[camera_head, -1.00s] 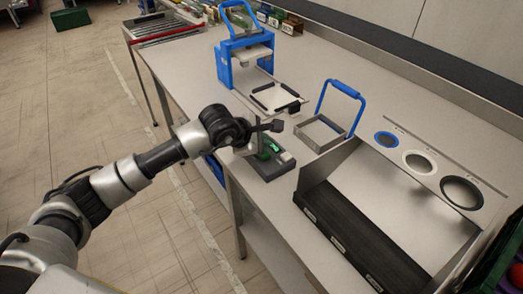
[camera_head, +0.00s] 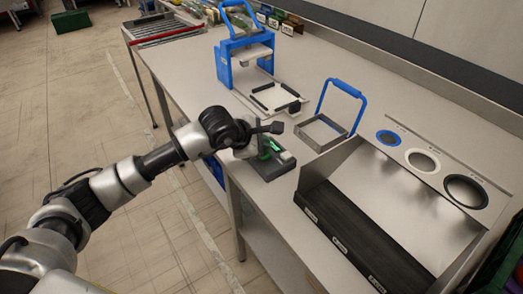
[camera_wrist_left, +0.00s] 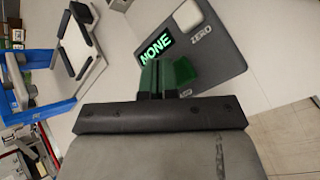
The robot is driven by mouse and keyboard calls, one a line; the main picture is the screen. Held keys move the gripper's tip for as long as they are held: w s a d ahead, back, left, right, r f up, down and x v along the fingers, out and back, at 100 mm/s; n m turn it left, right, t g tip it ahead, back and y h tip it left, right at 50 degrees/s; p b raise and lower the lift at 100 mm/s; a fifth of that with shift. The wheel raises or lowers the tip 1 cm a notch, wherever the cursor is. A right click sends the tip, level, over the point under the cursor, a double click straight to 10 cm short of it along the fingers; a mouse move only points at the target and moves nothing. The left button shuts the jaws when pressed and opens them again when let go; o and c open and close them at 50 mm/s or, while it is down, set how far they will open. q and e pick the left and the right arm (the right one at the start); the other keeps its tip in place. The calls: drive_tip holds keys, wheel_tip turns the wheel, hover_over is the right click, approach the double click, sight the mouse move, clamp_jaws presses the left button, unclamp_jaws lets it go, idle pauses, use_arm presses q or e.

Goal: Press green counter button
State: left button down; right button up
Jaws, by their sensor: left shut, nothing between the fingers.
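The counter (camera_head: 268,170) is a dark grey box near the bench's front edge. In the wrist view the counter (camera_wrist_left: 222,48) shows a lit display (camera_wrist_left: 156,48) reading "NONE" and a white button (camera_wrist_left: 187,16) beside the word "ZERO". The green button (camera_wrist_left: 183,72) lies at the fingertips, partly hidden by them. My left gripper (camera_head: 262,147) is shut and empty, pointing down over the counter; its fingertips also show in the wrist view (camera_wrist_left: 157,77). They are at or very close to the green button; I cannot tell whether they touch it. My right gripper is out of view.
A blue press-like stand (camera_head: 223,68) with a white plate is behind the counter. A grey frame with a blue handle (camera_head: 346,87) stands to the right. A black-fronted bin (camera_head: 350,235) and a panel with round holes (camera_head: 450,165) are farther right.

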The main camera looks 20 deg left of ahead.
use_arm(q)
drive_tip(key=shift+f+b, duration=0.45)
idle(0.3)
drive_tip(key=shift+r, duration=0.15)
drive_tip(key=shift+r+p, duration=0.35)
drive_tip(key=shift+r, duration=0.45)
drive_tip(key=shift+r+p, duration=1.15)
drive_tip(key=shift+r, duration=1.4)
